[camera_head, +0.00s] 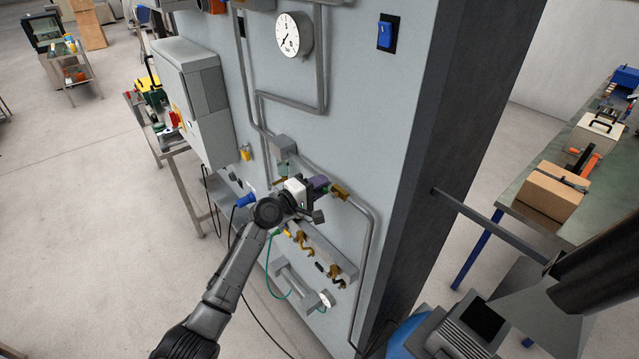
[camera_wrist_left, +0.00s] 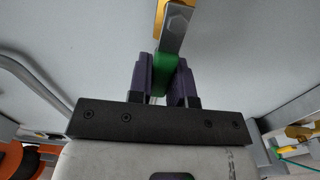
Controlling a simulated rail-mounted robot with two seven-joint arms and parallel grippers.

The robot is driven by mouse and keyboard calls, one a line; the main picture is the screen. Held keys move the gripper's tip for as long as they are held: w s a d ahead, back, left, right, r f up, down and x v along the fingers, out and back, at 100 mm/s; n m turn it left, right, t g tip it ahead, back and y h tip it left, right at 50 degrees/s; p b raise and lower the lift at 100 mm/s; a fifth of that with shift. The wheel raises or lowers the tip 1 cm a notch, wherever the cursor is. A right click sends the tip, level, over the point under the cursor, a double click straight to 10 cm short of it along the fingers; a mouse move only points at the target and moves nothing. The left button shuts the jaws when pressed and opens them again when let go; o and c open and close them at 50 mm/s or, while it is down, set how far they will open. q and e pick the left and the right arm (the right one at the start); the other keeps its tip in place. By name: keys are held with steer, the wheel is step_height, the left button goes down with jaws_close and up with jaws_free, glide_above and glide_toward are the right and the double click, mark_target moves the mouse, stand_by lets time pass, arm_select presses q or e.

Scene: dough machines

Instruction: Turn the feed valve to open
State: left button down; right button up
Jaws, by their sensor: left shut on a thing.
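The feed valve is on the pipework of the grey machine panel. In the left wrist view its green handle grip (camera_wrist_left: 163,70) sits between my two purple fingers, with a bare metal lever (camera_wrist_left: 179,22) running up from it to a yellow-brass part. My left gripper (camera_head: 319,183) is shut on the green handle; it also shows in the left wrist view (camera_wrist_left: 162,78). In the head view a brass fitting (camera_head: 340,191) shows just right of the fingers. The gripper and wrist hide the handle there. My right gripper is not in view.
A pressure gauge (camera_head: 294,35) and a blue switch (camera_head: 385,33) are higher on the panel. Lower brass valves (camera_head: 303,241) sit below my wrist. A grey box (camera_head: 194,95) juts out at left, and a conduit (camera_head: 371,255) runs down at right.

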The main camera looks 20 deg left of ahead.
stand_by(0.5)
arm_select(q)
steer(key=c, duration=1)
jaws_free()
steer(key=shift+c, duration=0.2)
steer(key=b+v, duration=0.2)
steer(key=v, duration=1.1)
steer(key=shift+s+a, duration=0.2)
steer(key=shift+s, duration=0.15)
